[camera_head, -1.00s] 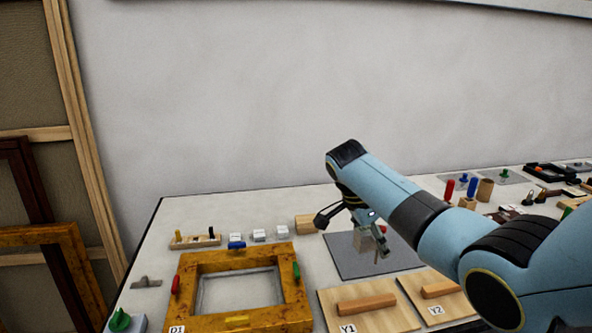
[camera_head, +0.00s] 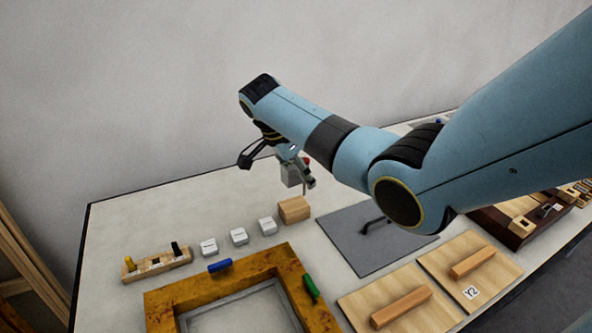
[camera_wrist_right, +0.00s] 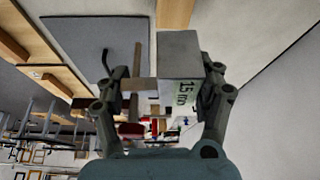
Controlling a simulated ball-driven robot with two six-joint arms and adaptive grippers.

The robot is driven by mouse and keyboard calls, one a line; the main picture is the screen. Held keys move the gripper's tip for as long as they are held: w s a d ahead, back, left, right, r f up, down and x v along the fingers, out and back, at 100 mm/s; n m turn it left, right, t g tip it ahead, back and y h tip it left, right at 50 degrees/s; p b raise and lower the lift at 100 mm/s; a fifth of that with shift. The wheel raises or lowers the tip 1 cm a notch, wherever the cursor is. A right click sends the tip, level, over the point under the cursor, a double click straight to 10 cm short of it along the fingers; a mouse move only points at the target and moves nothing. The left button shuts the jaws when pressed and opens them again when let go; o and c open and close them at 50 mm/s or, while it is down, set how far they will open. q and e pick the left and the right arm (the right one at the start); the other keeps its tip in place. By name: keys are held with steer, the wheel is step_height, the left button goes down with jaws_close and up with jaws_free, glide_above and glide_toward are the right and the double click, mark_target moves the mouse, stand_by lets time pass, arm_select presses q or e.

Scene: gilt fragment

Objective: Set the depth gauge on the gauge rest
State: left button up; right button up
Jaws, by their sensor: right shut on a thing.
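My right gripper (camera_head: 297,177) is shut on a grey block-like piece that I take to be the depth gauge (camera_head: 291,175). In the right wrist view the gauge (camera_wrist_right: 180,50) sits between the fingers (camera_wrist_right: 168,84). It has a pale face with "15" lettering and a thin bar beside it. In the head view it is in the air, just above and behind a wooden block (camera_head: 294,209), possibly the gauge rest. A gap shows between them in the picture; the exact height cannot be told. My left gripper is out of view.
A grey mat (camera_head: 350,250) bears a black hooked piece (camera_head: 373,225). Several white blocks (camera_head: 238,236) and a peg rack (camera_head: 157,263) stand at left. A gilt frame (camera_head: 165,300) and wooden boards (camera_head: 490,255) lie in front. The table behind the white blocks is clear.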

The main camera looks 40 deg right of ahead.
mark_target(299, 183)
step_height(299, 183, down, 4)
steer(key=b, duration=0.3)
steer(key=shift+w+r, duration=0.15)
steer(key=shift+r, duration=0.05)
steer(key=shift+f, duration=0.4)
steer(key=shift+f+b, duration=0.7)
steer(key=shift+f, duration=0.5)
steer(key=shift+f+b, duration=0.4)
steer(key=o, duration=1.4)
